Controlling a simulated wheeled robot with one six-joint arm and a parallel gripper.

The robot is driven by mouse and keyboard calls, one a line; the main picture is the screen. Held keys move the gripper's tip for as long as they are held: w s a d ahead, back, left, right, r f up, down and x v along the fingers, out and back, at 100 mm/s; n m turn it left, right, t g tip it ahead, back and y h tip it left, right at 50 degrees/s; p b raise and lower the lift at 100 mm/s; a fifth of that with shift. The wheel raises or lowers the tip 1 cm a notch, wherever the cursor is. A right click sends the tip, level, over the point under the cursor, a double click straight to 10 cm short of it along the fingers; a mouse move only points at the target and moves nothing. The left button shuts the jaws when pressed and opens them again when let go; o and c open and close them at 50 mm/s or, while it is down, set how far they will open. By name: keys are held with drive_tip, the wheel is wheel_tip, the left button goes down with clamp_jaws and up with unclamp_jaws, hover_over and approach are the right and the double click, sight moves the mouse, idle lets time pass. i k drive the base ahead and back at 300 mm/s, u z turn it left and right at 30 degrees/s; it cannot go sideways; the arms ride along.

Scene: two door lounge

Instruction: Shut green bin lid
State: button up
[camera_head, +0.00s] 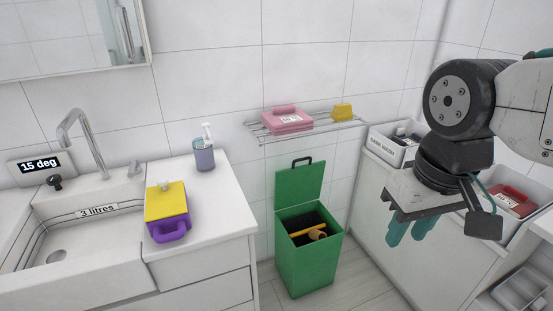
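The green bin (307,269) stands on the floor between the sink counter and the right-hand cabinet. Its green lid (299,187) is raised upright at the back, with a dark handle at its top edge. A yellow and tan object lies inside the open bin. My gripper (408,232), with teal fingers, is to the right of the bin and apart from it, in front of the white cabinet. The fingers point down with a narrow gap seen between them, and nothing shows in them. How far they are open is hard to judge from this angle.
A wire shelf (340,125) with a pink case (287,121) and a yellow block (342,112) hangs above the bin. Bins (393,147) sit on the right cabinet.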

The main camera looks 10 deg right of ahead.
sight(295, 185)
drive_tip(key=u, duration=0.1)
drive_tip(key=i, duration=0.95)
drive_tip(key=z, duration=0.4)
